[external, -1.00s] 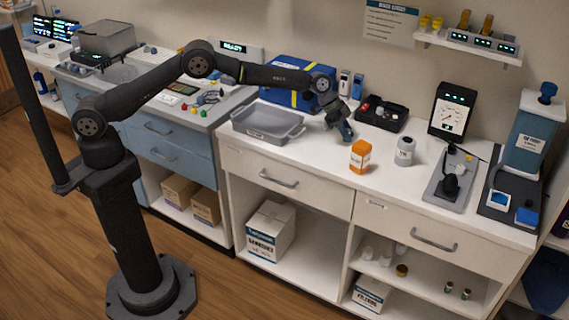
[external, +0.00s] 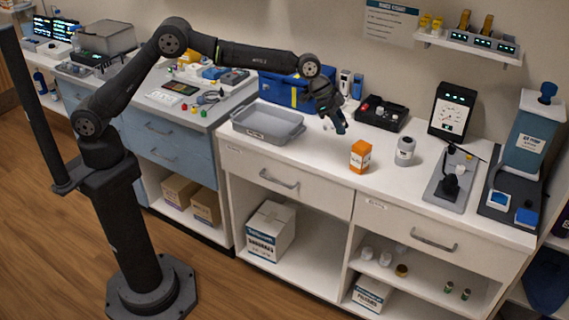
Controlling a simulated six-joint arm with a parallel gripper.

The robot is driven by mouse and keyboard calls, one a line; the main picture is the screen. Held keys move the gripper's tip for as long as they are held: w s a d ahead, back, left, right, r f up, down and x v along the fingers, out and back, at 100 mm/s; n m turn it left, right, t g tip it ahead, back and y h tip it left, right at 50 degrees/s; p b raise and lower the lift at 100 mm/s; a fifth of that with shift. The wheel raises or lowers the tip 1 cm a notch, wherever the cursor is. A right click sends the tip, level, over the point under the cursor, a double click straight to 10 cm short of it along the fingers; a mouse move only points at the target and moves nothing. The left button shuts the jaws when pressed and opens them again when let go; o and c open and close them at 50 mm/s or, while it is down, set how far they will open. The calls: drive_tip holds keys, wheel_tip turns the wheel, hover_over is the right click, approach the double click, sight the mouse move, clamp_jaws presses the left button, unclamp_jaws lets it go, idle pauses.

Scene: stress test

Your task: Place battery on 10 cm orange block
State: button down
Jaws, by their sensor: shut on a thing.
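The orange block (external: 360,156) stands upright on the white counter, with a white label on its front. My gripper (external: 339,126) is above the counter, behind and to the left of the block and apart from it. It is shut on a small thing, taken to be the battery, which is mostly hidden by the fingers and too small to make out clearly.
A grey tray (external: 268,136) lies to the left on the counter. A gauge stand (external: 453,110) is farther right. The counter around the block is clear.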

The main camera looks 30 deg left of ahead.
drive_tip(key=s+d+r, duration=0.7)
drive_tip(key=s+r, duration=0.2)
drive_tip(key=s, duration=0.2)
hover_over(370, 146)
drive_tip(key=a, duration=0.2)
drive_tip(key=shift+m, duration=0.3)
drive_tip(key=f, duration=0.6)
drive_tip(key=shift+s+a+f, duration=0.15)
drive_tip(key=shift+s+f, duration=0.15)
drive_tip(key=shift+f, duration=2.05)
drive_tip(key=c, duration=1.2)
unclamp_jaws()
drive_tip(key=shift+f, duration=0.15)
